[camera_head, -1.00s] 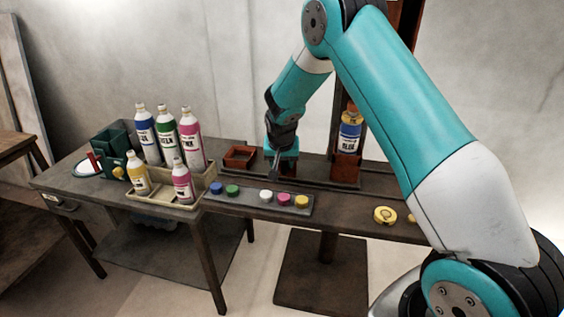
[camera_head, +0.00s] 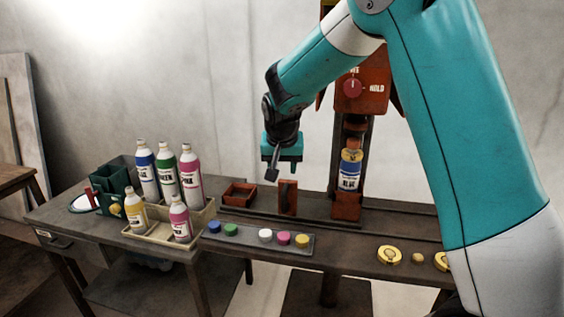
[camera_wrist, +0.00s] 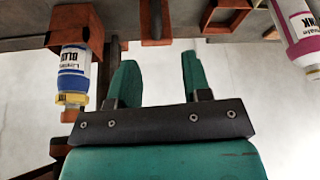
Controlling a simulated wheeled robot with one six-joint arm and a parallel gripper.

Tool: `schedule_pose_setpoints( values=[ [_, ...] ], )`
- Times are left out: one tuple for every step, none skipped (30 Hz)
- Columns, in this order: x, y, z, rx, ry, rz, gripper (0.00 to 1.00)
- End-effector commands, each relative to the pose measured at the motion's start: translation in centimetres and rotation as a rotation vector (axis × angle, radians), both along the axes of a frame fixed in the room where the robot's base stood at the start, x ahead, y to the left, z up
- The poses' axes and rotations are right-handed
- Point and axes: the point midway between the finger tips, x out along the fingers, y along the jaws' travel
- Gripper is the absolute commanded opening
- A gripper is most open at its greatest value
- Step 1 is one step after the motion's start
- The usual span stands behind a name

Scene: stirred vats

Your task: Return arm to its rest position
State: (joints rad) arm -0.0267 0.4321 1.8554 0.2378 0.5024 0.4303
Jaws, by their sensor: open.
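My gripper (camera_head: 272,172) hangs above the table (camera_head: 340,246), over the small orange-brown upright block (camera_head: 288,197) and the open red-brown box (camera_head: 239,194). In the wrist view my gripper's two green fingers (camera_wrist: 155,78) stand apart with nothing between them. That bottle also shows at the left of the wrist view (camera_wrist: 74,75).
A cream tray (camera_head: 140,237) holds several labelled bottles at the left, beside a dark green bin (camera_head: 112,180). Coloured caps lie on a grey strip (camera_head: 255,243) at the front. Yellow round pieces (camera_head: 389,255) lie at the right. Air above the left side is free.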

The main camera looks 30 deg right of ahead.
Motion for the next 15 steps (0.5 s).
schedule_pose_setpoints(
  values=[
    [-0.2, 0.2, 0.7, 0.000, -0.002, 0.002, 0.44],
    [-0.3, 0.3, 1.0, 0.001, -0.002, 0.002, 0.44],
    [-0.4, 0.3, 1.3, 0.001, -0.002, 0.002, 0.44],
    [-0.5, 0.4, 1.6, 0.001, -0.002, 0.002, 0.44],
    [-0.6, 0.4, 1.7, 0.000, 0.000, 0.001, 0.44],
    [-0.7, 0.5, 1.9, 0.000, 0.000, 0.001, 0.44],
    [-0.7, 0.5, 1.9, 0.001, 0.001, 0.001, 0.44],
    [-0.7, 0.5, 2.0, 0.001, 0.001, 0.001, 0.44],
    [-0.7, 0.5, 2.0, 0.001, 0.001, 0.001, 0.44],
    [-0.7, 0.5, 2.0, 0.001, 0.001, 0.001, 0.44],
    [-0.7, 0.5, 2.0, 0.001, 0.001, 0.001, 0.44],
    [-0.7, 0.5, 2.0, 0.001, 0.001, 0.001, 0.44],
    [-0.7, 0.5, 2.0, 0.001, 0.001, 0.001, 0.44],
    [-0.7, 0.5, 2.0, 0.001, 0.001, 0.001, 0.44],
    [-0.7, 0.5, 2.0, 0.001, 0.001, 0.001, 0.44]
  ],
)
